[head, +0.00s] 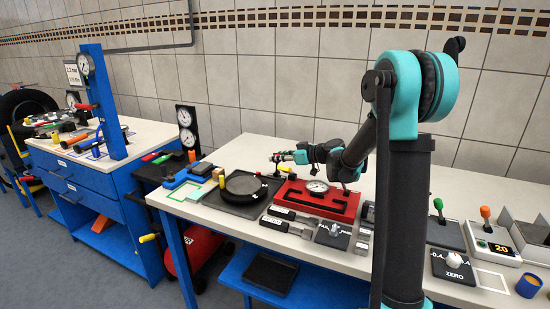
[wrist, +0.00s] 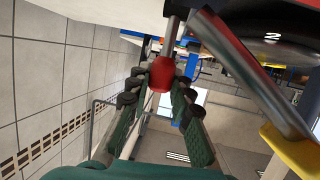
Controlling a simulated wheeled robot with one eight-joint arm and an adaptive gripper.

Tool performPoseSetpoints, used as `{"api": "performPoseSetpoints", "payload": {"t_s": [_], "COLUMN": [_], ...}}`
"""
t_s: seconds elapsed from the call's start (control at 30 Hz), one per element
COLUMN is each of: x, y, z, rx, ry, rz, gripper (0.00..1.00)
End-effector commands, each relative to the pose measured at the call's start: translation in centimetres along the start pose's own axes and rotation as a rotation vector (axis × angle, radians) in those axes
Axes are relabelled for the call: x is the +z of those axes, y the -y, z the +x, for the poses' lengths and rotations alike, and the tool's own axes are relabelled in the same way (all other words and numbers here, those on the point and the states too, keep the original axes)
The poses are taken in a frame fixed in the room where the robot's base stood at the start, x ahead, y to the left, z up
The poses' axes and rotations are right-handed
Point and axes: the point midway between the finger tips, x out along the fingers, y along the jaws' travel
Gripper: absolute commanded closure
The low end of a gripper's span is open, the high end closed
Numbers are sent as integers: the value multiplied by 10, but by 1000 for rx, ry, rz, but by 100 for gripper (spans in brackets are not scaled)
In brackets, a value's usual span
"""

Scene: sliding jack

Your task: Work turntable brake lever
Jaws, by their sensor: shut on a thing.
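The turntable (head: 243,187) is a round black disc on a dark square plate, on the white bench in the head view. Part of its dark face and metal rim shows at the upper right of the wrist view (wrist: 262,40). In the wrist view a red knob (wrist: 161,74) sits on a thin metal rod, the lever (wrist: 171,38). My gripper (wrist: 160,82) is shut on the red knob, with a dark finger on each side. In the head view my gripper (head: 276,157) is behind the turntable, to its right; the knob is too small to make out there.
A blue block fixture (head: 187,180) stands to the left. A yellow piece (wrist: 290,150) is at the right of the wrist view.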

Motion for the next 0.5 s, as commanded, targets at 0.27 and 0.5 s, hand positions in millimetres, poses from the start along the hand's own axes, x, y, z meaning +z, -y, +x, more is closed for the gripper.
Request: {"api": "performPoseSetpoints", "payload": {"t_s": [0.27,0.5], "x": [1,1], "y": [-1,-1], "z": [-3,-3], "rx": [-1,-1], "ry": [-40,-40], "rz": [6,6], "gripper": [100,100]}}
